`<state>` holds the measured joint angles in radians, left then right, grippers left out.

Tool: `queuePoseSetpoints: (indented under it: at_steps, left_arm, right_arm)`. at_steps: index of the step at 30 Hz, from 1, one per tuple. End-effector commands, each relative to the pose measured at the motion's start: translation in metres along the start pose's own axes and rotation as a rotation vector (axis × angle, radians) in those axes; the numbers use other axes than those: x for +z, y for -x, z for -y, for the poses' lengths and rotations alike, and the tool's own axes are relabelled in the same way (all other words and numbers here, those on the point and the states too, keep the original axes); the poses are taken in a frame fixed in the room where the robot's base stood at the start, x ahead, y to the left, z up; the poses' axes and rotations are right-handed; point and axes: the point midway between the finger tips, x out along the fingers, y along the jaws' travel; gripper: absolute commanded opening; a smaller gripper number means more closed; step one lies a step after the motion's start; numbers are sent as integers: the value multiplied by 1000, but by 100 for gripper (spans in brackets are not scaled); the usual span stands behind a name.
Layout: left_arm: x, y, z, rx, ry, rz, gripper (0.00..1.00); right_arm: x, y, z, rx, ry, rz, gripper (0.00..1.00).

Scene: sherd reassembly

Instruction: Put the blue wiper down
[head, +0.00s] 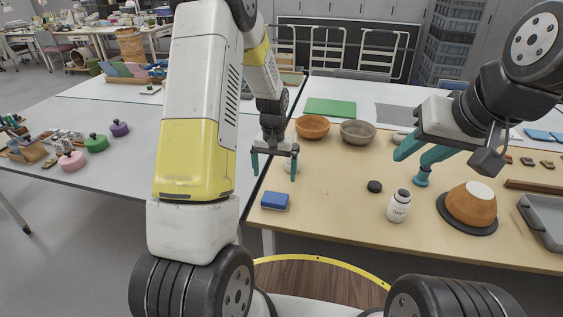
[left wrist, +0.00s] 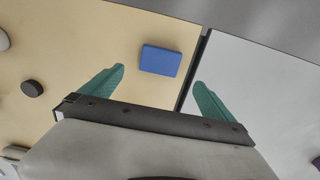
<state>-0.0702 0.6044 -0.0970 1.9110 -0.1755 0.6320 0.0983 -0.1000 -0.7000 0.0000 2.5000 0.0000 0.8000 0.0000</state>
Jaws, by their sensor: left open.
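The blue wiper (head: 275,201) is a small blue block with a paler lower side. It lies flat on the tan table (head: 330,215), near that table's left edge. In the left wrist view the wiper (left wrist: 160,60) shows beyond the fingertips, clear of both fingers. My left gripper (head: 274,170) is open and empty, pointing down above and behind the wiper in the head view. Its teal fingers (left wrist: 159,76) stand apart in the left wrist view. My right gripper (head: 408,168) is at the right, over the tan table, with its teal fingers apart.
A white bottle (head: 398,207), a dark round lid (head: 375,186) and an orange sherd bowl (head: 471,205) on a dark disc stand to the right. Two bowls (head: 312,127) (head: 358,132) are behind. A dark gap separates the tan table from the pale table (head: 110,180). Tan surface around the wiper is clear.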

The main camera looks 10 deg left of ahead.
Motion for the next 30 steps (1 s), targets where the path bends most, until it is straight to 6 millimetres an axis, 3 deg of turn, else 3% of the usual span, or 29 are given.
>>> queuePoseSetpoints:
  at_steps: [4, 8, 12, 18, 24, 30]
  left_arm:
    - [6, 40, -1, 16, 5, -45, 100]
    - [27, 102, -4, 44, 12, -123, 100]
    - [63, 166, -9, 78, 13, -214, 100]
    - [128, 233, -16, 121, 6, -342, 100]
    - [194, 270, -24, 153, -9, -463, 100]
    - [233, 279, -29, 169, -20, -534, 100]
  right_arm:
    - [0, 0, 0, 0, 0, 0, 36]
    - [0, 0, 0, 0, 0, 0, 36]
    - [0, 0, 0, 0, 0, 0, 36]
    - [0, 0, 0, 0, 0, 0, 36]
    - [0, 0, 0, 0, 0, 0, 36]
    - [0, 0, 0, 0, 0, 0, 36]
